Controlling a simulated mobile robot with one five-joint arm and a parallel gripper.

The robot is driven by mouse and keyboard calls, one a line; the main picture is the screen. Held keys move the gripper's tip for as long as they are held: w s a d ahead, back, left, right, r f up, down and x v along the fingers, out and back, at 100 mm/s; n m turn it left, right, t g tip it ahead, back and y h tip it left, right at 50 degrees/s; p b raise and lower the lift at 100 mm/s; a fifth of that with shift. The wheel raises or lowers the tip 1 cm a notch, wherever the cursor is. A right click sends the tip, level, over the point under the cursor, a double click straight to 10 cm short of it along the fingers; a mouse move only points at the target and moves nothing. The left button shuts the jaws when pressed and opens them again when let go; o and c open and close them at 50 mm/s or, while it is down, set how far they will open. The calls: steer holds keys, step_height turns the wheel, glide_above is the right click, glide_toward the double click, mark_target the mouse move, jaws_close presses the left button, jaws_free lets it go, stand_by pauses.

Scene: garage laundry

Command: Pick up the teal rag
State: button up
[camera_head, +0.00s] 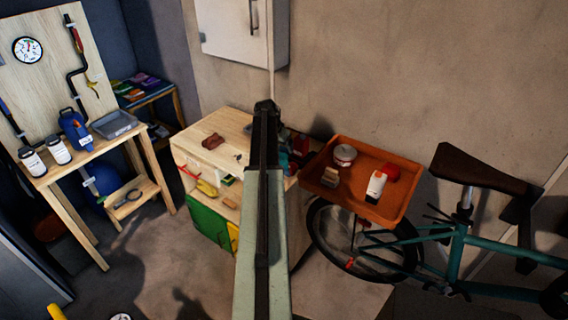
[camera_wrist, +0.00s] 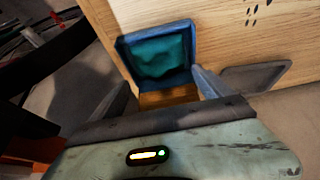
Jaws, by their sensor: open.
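A dark teal, crumpled cloth, which looks like the teal rag (camera_wrist: 160,57), lies inside a blue square-rimmed bin (camera_wrist: 127,52) in the wrist view. My gripper (camera_wrist: 163,88) is in the lower middle of that view, its two fingers spread apart on either side of the bin's near side. Nothing shows between the fingers except a strip of orange-brown wood. The rag appears beyond the fingertips, apart from them. In the head view my arm rises up the middle and hides part of the wooden workbench; I cannot clearly make out the rag there.
The wooden workbench (camera_head: 222,127) holds a reddish-brown item (camera_head: 213,141) and small tools. A grey flat tray (camera_wrist: 255,77) lies right of the bin.

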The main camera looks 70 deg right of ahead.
mark_target(284, 154)
steer(key=b+x, duration=0.3)
steer(key=x, duration=0.1)
steer(key=shift+w+f, duration=0.1)
steer(key=shift+f, duration=0.15)
steer(key=shift+r, duration=0.2)
steer(key=c, duration=1.2)
steer(key=shift+o, duration=0.2)
steer(key=shift+a+r+p, duration=0.2)
steer(key=shift+r+p, duration=0.3)
steer(key=shift+p, duration=0.15)
step_height(284, 154, up, 6)
steer(key=p, duration=0.6)
steer(key=w+a, duration=0.2)
steer(key=a, duration=0.7)
steer(key=w+a, duration=0.3)
steer(key=a, duration=0.7)
